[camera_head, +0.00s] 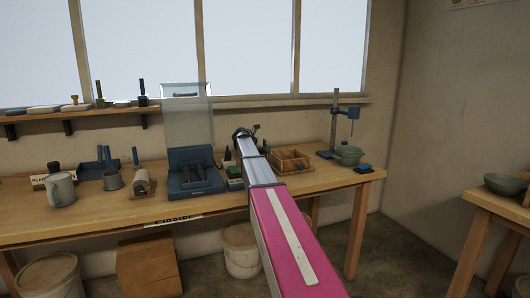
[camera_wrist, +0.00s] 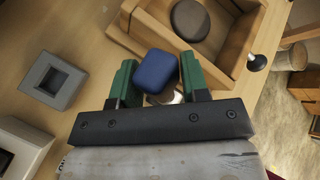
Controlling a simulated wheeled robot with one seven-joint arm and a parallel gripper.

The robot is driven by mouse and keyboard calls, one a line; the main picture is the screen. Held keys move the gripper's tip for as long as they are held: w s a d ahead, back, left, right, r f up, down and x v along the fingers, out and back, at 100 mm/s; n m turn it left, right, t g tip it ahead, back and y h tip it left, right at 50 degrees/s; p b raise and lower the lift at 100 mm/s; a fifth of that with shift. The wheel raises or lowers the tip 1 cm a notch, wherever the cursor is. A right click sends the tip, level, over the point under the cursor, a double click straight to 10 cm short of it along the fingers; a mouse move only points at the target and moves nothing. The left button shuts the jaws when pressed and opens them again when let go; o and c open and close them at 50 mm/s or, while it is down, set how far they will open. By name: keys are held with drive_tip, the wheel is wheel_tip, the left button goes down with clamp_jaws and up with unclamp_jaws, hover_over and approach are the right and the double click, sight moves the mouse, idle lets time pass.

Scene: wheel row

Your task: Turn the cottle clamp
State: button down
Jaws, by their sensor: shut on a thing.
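A blue rounded block-like knob (camera_wrist: 156,70), which I take for the cottle clamp's handle, sits between the green fingers of my gripper (camera_wrist: 158,78) in the wrist view. The fingers are shut on its two sides. A pale, shiny piece shows under the knob, partly hidden by the gripper. A wooden box (camera_wrist: 206,67) stands just beyond it, with a dark round disc (camera_wrist: 196,19) inside. In the head view my gripper (camera_head: 246,133) is over the bench, left of the wooden box (camera_head: 290,160); my arm hides the knob there.
A grey block with a square hollow (camera_wrist: 54,80) lies left of the gripper. A black knob (camera_wrist: 257,62) sits at the box's right side. On the bench (camera_head: 110,222), a blue machine with a clear shield (camera_head: 187,115) stands left of my arm, and a stand (camera_head: 334,120) stands right.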

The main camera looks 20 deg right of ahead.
drive_tip(key=shift+w+f+n+g, duration=0.4)
drive_tip(key=shift+w+n+g, duration=0.1)
drive_tip(key=shift+w+g, duration=0.15)
drive_tip(key=c, duration=0.6)
unclamp_jaws()
drive_tip(key=shift+f, duration=0.1)
drive_tip(key=v, duration=1.1)
drive_tip(key=shift+d, duration=0.1)
